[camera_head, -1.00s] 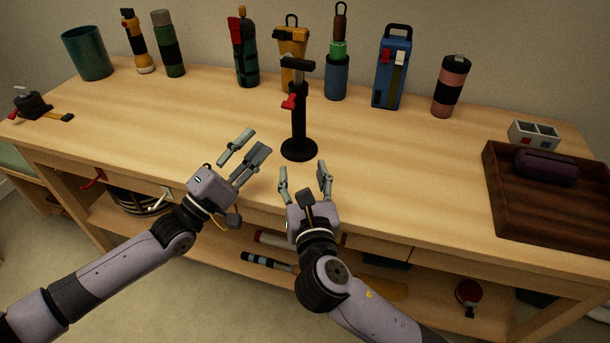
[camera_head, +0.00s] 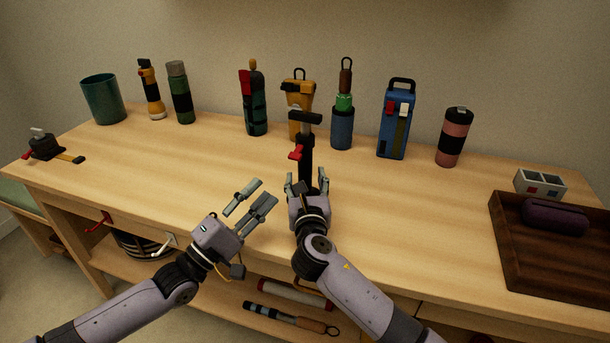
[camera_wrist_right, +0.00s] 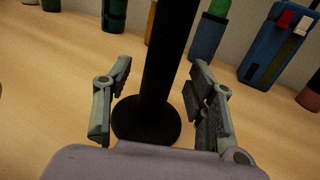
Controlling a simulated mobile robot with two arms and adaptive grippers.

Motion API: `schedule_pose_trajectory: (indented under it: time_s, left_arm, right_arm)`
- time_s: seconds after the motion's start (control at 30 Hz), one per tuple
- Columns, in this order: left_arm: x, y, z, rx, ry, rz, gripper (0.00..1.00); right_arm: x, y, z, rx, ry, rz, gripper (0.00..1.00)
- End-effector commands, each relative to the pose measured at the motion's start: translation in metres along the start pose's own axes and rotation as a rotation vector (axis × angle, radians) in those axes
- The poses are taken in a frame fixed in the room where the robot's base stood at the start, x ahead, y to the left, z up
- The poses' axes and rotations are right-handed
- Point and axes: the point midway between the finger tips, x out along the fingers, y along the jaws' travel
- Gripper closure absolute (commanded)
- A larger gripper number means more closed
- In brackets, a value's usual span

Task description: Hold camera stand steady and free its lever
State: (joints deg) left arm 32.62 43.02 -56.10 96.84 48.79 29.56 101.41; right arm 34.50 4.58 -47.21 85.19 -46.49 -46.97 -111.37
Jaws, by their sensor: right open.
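The camera stand (camera_head: 306,150) is black, with a round base, an upright post and a dark crosspiece on top. It stands upright on the table. In the right wrist view the post (camera_wrist_right: 164,60) rises between the open fingers (camera_wrist_right: 160,105), with a gap on both sides. My left gripper (camera_head: 254,197) is open and empty, left of the stand and nearer the table's front edge.
A yellow lantern-like object (camera_head: 300,92) stands close behind the stand. A green-and-brown bottle (camera_head: 342,125), a blue case (camera_head: 396,120) and other items line the back. A dark wooden tray (camera_head: 520,265) is at right.

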Motion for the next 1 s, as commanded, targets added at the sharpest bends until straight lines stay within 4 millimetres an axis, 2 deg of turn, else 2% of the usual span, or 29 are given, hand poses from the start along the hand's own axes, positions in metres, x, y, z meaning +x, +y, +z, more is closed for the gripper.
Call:
schedule_pose_trajectory:
  time_s: [0.2,0.57,1.0]
  left_arm:
    - [0.0,0.0,0.0,0.0,0.0,0.0,0.67]
    - [0.0,0.0,0.0,0.0,0.0,0.0,0.67]
    - [0.0,0.0,0.0,0.0,0.0,0.0,0.67]
  right_arm:
    - [0.021,0.001,0.0,-0.001,-0.001,0.001,0.49]
    - [0.024,0.001,0.0,0.0,0.0,0.001,0.49]
    - [0.024,0.0,0.0,0.0,0.0,0.001,0.78]
